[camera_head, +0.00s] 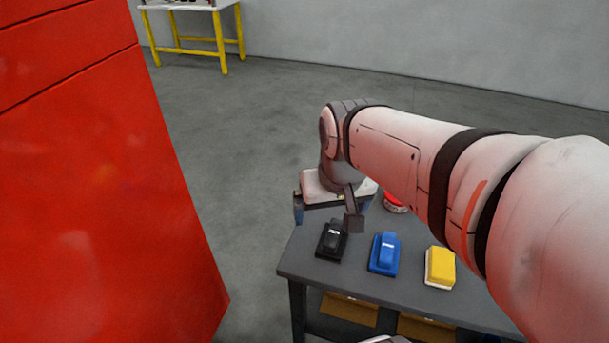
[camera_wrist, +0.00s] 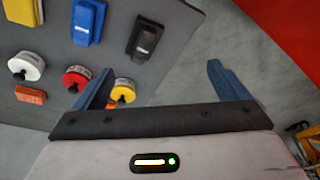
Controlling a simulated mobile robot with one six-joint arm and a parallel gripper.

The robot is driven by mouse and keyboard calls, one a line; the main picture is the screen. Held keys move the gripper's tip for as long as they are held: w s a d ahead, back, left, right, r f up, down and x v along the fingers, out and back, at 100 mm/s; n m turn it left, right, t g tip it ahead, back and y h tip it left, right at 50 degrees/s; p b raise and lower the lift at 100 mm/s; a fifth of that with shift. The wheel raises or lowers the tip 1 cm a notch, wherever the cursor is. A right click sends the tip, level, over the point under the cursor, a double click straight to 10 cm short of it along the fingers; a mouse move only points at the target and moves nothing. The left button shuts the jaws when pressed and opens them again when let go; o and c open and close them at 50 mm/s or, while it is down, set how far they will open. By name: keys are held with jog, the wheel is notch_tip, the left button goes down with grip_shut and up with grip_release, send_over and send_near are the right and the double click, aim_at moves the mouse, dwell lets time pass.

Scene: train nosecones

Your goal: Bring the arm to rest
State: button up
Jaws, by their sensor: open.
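My arm reaches in from the right in the head view, bent down at the wrist. My gripper (camera_head: 327,204) hangs over the far left end of a dark grey table (camera_head: 310,272). In the wrist view my gripper (camera_wrist: 160,88) has its two blue fingers wide apart with nothing between them. The right finger is over bare floor.
A black block (camera_head: 332,240), a blue block (camera_head: 384,253) and a yellow block (camera_head: 440,267) stand on the table. A red round piece (camera_head: 395,202) is partly behind my arm. A red cabinet (camera_head: 95,180) fills the left. A yellow-legged table (camera_head: 220,45) stands far back.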

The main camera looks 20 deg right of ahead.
jog(key=shift+s+a+f+n, duration=0.2)
jog(key=shift+s+a+f, duration=0.15)
jog(key=shift+s, duration=0.3)
jog(key=shift+s+a+f+n, duration=0.2)
jog(key=shift+s+a, duration=0.1)
jog(key=shift+s, duration=0.35)
dwell(0.4)
